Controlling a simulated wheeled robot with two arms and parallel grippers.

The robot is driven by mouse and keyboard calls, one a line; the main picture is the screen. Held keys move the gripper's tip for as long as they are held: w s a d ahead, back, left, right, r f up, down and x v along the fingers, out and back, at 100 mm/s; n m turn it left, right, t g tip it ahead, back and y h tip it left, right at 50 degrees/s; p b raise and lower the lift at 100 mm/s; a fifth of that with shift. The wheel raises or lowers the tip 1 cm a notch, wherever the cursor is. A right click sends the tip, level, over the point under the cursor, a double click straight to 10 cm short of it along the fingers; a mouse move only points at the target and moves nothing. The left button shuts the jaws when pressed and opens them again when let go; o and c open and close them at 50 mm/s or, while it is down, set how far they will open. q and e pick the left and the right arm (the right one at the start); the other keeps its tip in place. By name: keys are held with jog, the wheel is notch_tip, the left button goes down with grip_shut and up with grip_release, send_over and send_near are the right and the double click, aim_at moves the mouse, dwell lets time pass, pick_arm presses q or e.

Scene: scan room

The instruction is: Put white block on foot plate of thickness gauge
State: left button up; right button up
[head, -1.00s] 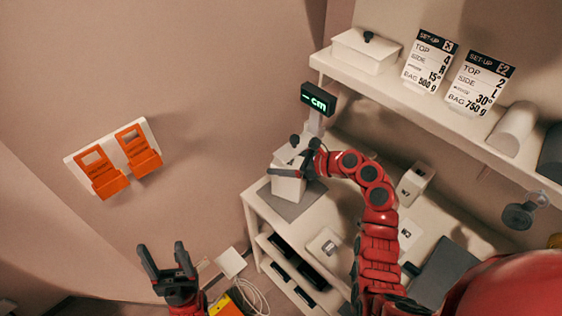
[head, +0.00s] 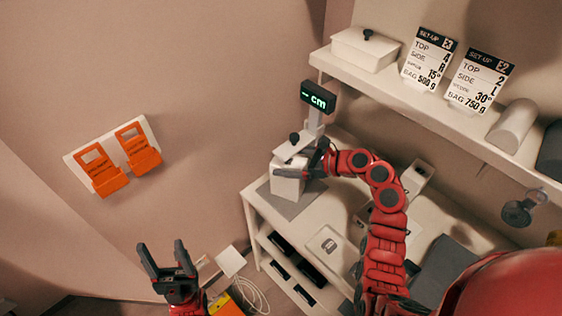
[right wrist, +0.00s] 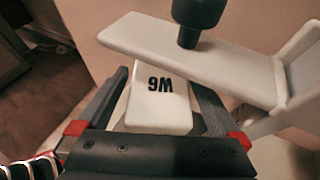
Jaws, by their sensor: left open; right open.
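The white block (head: 288,184), marked W6 in the right wrist view (right wrist: 158,100), stands on the grey foot plate (head: 292,210) of the thickness gauge. The gauge's white arm (head: 296,147) with a dark knob is just above it; the gauge display (head: 318,97) reads "– cm". My right gripper (head: 304,162) is open, with its fingers on either side of the block. In the right wrist view, a gap shows beside the block; contact is hard to judge. My left gripper (head: 163,256) is open and empty, low at the left, away from the table.
Other white blocks (head: 416,177) lie on the table behind my right arm. Orange holders (head: 138,150) hang on the left wall.

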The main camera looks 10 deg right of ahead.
jog(key=v, duration=0.9)
jog(key=shift+b, duration=0.4)
jog(key=shift+s+d, duration=0.1)
